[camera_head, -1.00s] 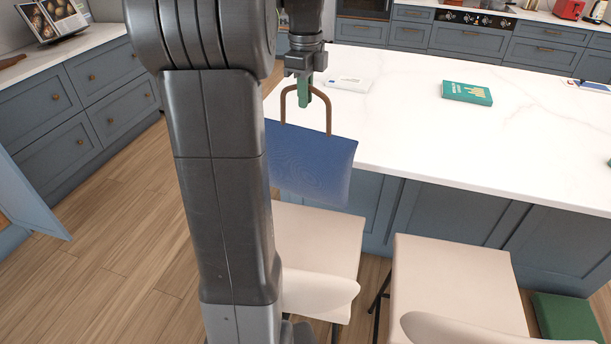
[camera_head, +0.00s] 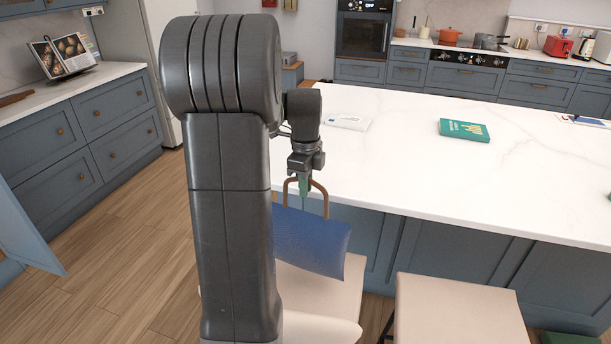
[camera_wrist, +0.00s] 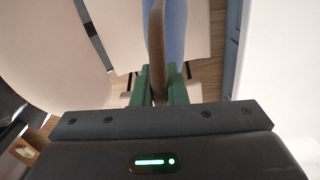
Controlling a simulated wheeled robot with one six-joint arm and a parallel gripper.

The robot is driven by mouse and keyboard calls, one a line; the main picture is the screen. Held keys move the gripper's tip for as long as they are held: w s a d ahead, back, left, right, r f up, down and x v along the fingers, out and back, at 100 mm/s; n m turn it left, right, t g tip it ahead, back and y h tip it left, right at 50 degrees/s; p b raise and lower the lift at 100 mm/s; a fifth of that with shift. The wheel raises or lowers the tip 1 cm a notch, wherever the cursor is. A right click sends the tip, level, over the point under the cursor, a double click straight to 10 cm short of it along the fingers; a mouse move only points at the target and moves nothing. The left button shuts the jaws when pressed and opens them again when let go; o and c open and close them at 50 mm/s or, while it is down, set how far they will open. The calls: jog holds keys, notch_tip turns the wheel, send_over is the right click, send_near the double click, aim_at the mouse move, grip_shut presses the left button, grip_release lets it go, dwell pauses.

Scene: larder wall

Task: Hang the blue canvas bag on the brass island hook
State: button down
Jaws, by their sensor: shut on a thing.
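The blue canvas bag (camera_head: 310,240) hangs by its brown handle (camera_head: 322,197) from my gripper (camera_head: 304,188), in front of the island's near side and above a cream stool seat. My gripper's green fingers are shut on the handle. In the wrist view the handle (camera_wrist: 157,50) runs up between the green fingers (camera_wrist: 160,88), with part of the blue bag (camera_wrist: 174,30) beyond it. My arm hides the bag's left edge in the head view. I cannot make out the brass island hook in either view.
The white island top (camera_head: 400,170) holds a green book (camera_head: 464,130) and a white item (camera_head: 347,122). Two cream stools (camera_head: 455,310) stand along its near side, close below the bag. Blue cabinets (camera_head: 85,120) line the left, with wooden floor (camera_head: 125,235) between.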

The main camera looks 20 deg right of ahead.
jog(key=shift+f+p, duration=0.3)
jog(key=shift+f, duration=1.4)
jog(key=c, duration=1.5)
grip_release()
jog(key=shift+o, duration=0.2)
jog(key=shift+f+b, duration=0.25)
jog(key=shift+b, duration=0.15)
notch_tip(320, 180, up, 14)
jog(key=shift+s+a, duration=0.2)
jog(key=shift+a, duration=0.15)
jog(key=shift+f, duration=0.1)
send_over(305, 213)
jog(key=f, duration=0.8)
jog(key=shift+s+a+f, duration=0.1)
jog(key=shift+s+a, duration=0.05)
jog(key=shift+a, duration=0.1)
jog(key=shift+s+f, duration=0.1)
jog(key=shift+a, duration=0.1)
